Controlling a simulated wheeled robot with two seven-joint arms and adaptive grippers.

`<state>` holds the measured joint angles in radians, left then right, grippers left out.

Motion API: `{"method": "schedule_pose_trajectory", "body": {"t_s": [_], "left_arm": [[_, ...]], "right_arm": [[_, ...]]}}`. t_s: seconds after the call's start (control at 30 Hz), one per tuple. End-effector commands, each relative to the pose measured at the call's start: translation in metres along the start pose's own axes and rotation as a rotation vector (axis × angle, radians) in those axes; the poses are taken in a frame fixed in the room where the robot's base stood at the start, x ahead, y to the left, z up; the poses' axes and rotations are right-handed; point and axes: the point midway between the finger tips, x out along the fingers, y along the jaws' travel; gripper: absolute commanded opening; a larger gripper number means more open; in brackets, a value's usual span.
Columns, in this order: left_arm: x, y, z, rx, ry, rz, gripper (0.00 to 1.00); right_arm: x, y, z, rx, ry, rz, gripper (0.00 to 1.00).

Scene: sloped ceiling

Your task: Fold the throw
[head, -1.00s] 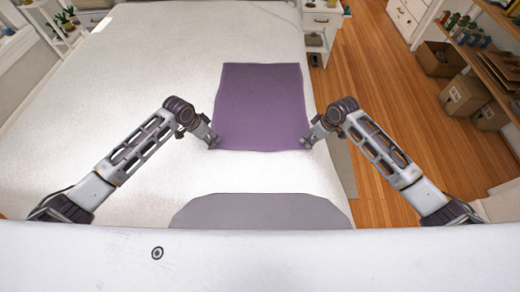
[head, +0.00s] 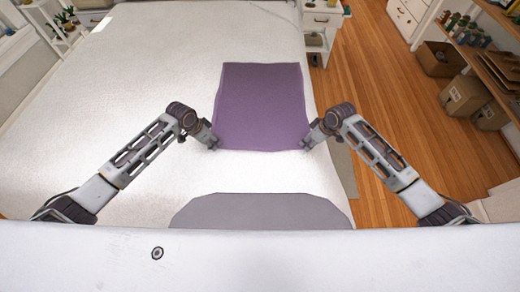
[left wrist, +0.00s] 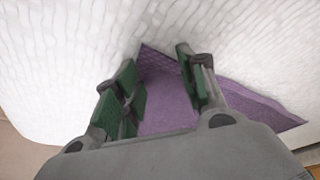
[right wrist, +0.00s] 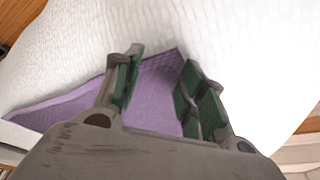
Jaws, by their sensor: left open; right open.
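The purple throw (head: 260,105) lies flat as a rough rectangle on the white bed, near its right edge. My left gripper (head: 214,145) is open at the throw's near left corner. In the left wrist view the corner of the throw (left wrist: 165,100) lies between the open green-padded fingers (left wrist: 160,88). My right gripper (head: 306,144) is open at the near right corner. In the right wrist view that corner of the throw (right wrist: 155,95) shows between the open fingers (right wrist: 157,85). Whether the fingers touch the cloth I cannot tell.
The white bed (head: 120,90) has wide clear room left of the throw. Wooden floor (head: 375,100) lies to the right, with cardboard boxes (head: 463,95) and a shelf beyond. A white nightstand (head: 322,20) stands beside the bed's far right corner.

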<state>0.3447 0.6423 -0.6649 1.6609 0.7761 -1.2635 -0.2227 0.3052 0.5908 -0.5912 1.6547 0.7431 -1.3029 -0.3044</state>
Motion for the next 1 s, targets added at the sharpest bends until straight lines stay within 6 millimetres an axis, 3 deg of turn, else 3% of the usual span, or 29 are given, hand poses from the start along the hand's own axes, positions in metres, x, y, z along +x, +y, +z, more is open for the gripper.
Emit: {"method": "schedule_pose_trajectory", "body": {"t_s": [0.33,1.0], "left_arm": [[0.0009,0.0001,0.0008,0.0,-0.001,0.0,0.41],[0.0028,-0.0004,0.0018,-0.001,-0.003,-0.001,0.0]], "right_arm": [[0.0011,-0.0003,0.001,0.0,-0.002,-0.001,0.41],[0.003,0.0006,0.0022,0.001,-0.004,0.001,0.0]]}}
